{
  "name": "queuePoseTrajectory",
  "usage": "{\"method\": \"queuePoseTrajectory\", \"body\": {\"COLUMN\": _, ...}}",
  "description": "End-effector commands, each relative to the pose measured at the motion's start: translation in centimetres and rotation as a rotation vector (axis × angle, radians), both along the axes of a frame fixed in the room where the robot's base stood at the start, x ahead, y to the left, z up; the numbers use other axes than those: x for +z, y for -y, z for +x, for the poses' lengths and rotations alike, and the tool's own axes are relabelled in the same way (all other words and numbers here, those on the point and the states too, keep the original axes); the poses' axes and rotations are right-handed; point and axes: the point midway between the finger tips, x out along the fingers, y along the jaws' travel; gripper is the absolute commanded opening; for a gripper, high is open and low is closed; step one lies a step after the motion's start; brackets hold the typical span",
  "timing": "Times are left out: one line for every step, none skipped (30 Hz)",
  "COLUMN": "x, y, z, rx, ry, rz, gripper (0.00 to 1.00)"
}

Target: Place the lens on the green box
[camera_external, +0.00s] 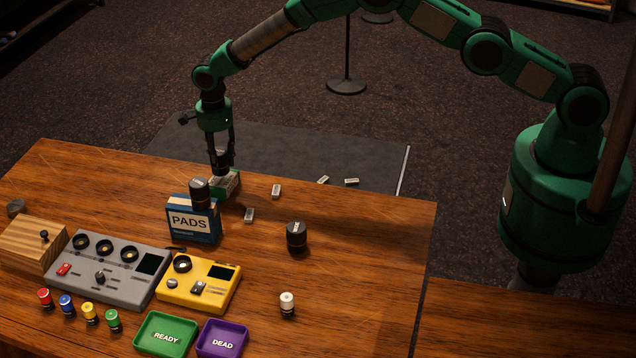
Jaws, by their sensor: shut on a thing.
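The green box (225,184) stands near the table's back edge, behind the blue PADS box (193,223). My gripper (221,162) points down right above it, shut on a dark cylinder that looks like a lens (221,167). The fingers partly hide this lens. Its lower end is at the top of the green box; I cannot tell if it touches. A second black lens (200,194) stands upright on the PADS box, close in front of my gripper. A third black cylinder (296,237) stands upright on the table to the right.
Small pale blocks (249,215) lie right of the boxes. A grey mixer (110,272), a yellow device (200,283), several coloured knobs, a green READY tray (166,318) and a purple DEAD tray (241,325) fill the front. The table's right side is mostly clear.

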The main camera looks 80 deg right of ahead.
Motion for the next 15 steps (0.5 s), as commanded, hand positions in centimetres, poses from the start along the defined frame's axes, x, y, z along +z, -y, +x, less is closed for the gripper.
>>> {"method": "queuePoseTrajectory", "body": {"x": -0.4, "y": 0.0, "z": 0.0, "rx": 0.000, "ry": 0.001, "rz": 0.000, "gripper": 0.02}}
{"method": "queuePoseTrajectory", "body": {"x": -0.7, "y": 0.0, "z": 0.1, "rx": 0.000, "ry": 0.002, "rz": 0.000, "gripper": 0.02}}
{"method": "queuePoseTrajectory", "body": {"x": -1.1, "y": 0.0, "z": 0.1, "rx": 0.000, "ry": 0.002, "rz": 0.000, "gripper": 0.02}}
{"method": "queuePoseTrajectory", "body": {"x": -1.3, "y": 0.0, "z": 0.1, "rx": 0.000, "ry": 0.002, "rz": 0.000, "gripper": 0.02}}
{"method": "queuePoseTrajectory", "body": {"x": -1.5, "y": 0.0, "z": 0.1, "rx": 0.000, "ry": 0.002, "rz": 0.000, "gripper": 0.02}}
{"method": "queuePoseTrajectory", "body": {"x": -1.7, "y": 0.0, "z": 0.1, "rx": 0.000, "ry": 0.002, "rz": 0.000, "gripper": 0.02}}
{"method": "queuePoseTrajectory", "body": {"x": -1.9, "y": 0.0, "z": 0.1, "rx": 0.000, "ry": 0.002, "rz": 0.000, "gripper": 0.02}}
{"method": "queuePoseTrajectory", "body": {"x": -1.9, "y": 0.0, "z": 0.1, "rx": 0.000, "ry": 0.002, "rz": 0.000, "gripper": 0.02}}
{"method": "queuePoseTrajectory", "body": {"x": -2.0, "y": 0.0, "z": 0.1, "rx": 0.000, "ry": 0.002, "rz": 0.000, "gripper": 0.02}}
{"method": "queuePoseTrajectory", "body": {"x": -2.1, "y": 0.0, "z": 0.1, "rx": 0.000, "ry": 0.002, "rz": 0.000, "gripper": 0.02}}
{"method": "queuePoseTrajectory", "body": {"x": -2.1, "y": 0.0, "z": 0.1, "rx": 0.000, "ry": 0.002, "rz": 0.000, "gripper": 0.02}}
{"method": "queuePoseTrajectory", "body": {"x": -2.1, "y": 0.0, "z": 0.1, "rx": 0.000, "ry": 0.002, "rz": 0.000, "gripper": 0.02}}
{"method": "queuePoseTrajectory", "body": {"x": -2.1, "y": 0.0, "z": 0.1, "rx": 0.000, "ry": 0.002, "rz": 0.000, "gripper": 0.02}}
{"method": "queuePoseTrajectory", "body": {"x": -2.1, "y": 0.0, "z": 0.1, "rx": 0.000, "ry": 0.002, "rz": 0.000, "gripper": 0.02}}
{"method": "queuePoseTrajectory", "body": {"x": -2.1, "y": 0.0, "z": 0.1, "rx": 0.000, "ry": 0.002, "rz": 0.000, "gripper": 0.02}}
